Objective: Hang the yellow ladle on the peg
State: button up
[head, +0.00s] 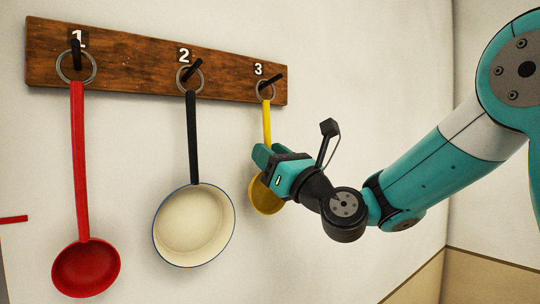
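The yellow ladle (267,119) is upright below peg 3 (273,80), at the right end of the wooden board. The metal ring (259,94) at the top of its handle appears to be around the peg. Its yellow bowl (264,198) is partly hidden behind my gripper. My gripper (265,157) reaches in from the right and is at the lower part of the handle, just above the bowl. The handle passes out of sight at the teal fingers, so I cannot tell whether they are closed on it or apart.
The wooden board (130,62) on the white wall has pegs numbered 1, 2 and 3. A red ladle (78,160) hangs at peg 1 and a cream pan with a black handle (195,222) at peg 2, close left of my gripper. The wall right of the board is bare.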

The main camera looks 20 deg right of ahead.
jog(key=shift+o, duration=0.4)
jog(key=shift+f, duration=0.1)
jog(key=b+v, duration=1.3)
jog(key=v, duration=0.4)
jog(key=shift+s, duration=0.2)
jog(key=shift+d, duration=0.1)
